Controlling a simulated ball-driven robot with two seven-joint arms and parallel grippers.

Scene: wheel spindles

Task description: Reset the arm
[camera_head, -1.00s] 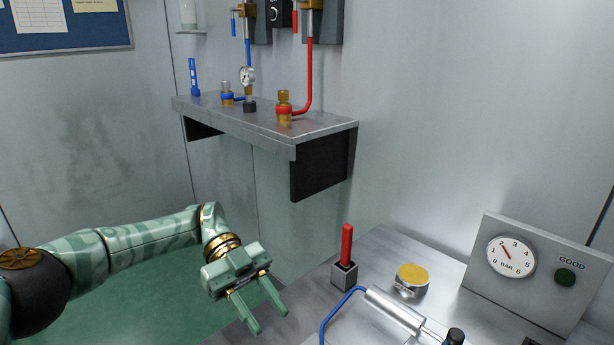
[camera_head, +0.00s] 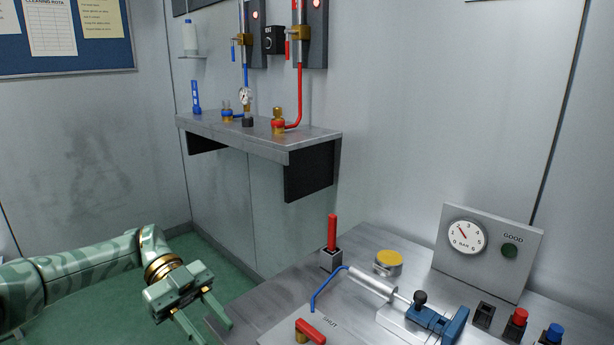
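My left arm comes in from the left in the head view. My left gripper (camera_head: 206,325) is open and empty. Its two fingers point down and to the right, in front of the left edge of the metal bench (camera_head: 260,308). Its fingertips reach close to the bottom of the picture. My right gripper and arm do not show.
On the bench stand a red-handled tool in a holder (camera_head: 331,240), a yellow-topped cylinder (camera_head: 388,262), a blue clamp fixture (camera_head: 440,322), a red valve lever (camera_head: 310,331) and a gauge panel (camera_head: 487,248). A wall shelf (camera_head: 255,139) with fittings hangs behind.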

